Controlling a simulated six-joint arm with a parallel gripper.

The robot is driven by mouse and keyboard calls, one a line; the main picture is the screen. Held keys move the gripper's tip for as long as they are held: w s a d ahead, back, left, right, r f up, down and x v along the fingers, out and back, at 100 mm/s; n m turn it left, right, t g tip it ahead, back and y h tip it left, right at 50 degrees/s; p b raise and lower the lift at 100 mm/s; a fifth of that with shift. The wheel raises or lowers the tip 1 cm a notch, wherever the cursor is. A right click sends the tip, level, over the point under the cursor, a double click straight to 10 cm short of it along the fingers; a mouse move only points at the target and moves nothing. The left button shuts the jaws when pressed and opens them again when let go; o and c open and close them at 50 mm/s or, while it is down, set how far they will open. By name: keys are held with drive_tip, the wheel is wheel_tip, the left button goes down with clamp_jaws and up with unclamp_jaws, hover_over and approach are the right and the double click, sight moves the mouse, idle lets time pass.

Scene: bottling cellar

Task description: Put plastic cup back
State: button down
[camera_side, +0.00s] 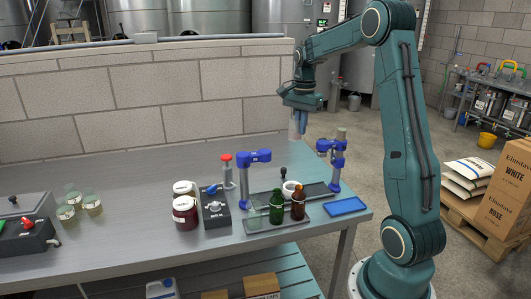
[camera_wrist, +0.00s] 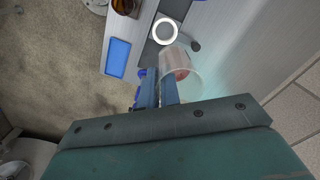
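My gripper (camera_side: 300,122) is above the far right part of the steel table, fingers pointing down. A clear plastic cup (camera_side: 293,130) hangs at its fingers, above the tabletop. In the wrist view the two blue fingers (camera_wrist: 158,90) are close together at the left side of the cup (camera_wrist: 183,68), seemingly pinching its wall. A reddish patch shows through the cup. The exact contact is partly hidden by the fingers.
Blue clamp stands (camera_side: 253,157), a white ring-shaped piece (camera_side: 291,187), a green bottle (camera_side: 276,207), a brown bottle (camera_side: 298,203) and a blue mat (camera_side: 346,206) crowd the table's right end. Red jars (camera_side: 185,214) stand left of them. Several clear cups (camera_side: 92,206) stand far left. The table's back middle is clear.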

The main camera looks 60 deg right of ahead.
idle(0.3)
drive_tip(key=s+a+f, duration=0.2)
drive_tip(key=s+a, duration=0.2)
drive_tip(key=s, duration=0.7)
drive_tip(key=shift+a, duration=0.35)
drive_tip(key=shift+f, duration=0.1)
wheel_tip(320, 180, down, 16)
drive_tip(key=shift+f, duration=0.15)
drive_tip(key=shift+f, duration=1.75)
drive_tip(key=shift+f, duration=0.2)
drive_tip(key=c, duration=1.6)
unclamp_jaws()
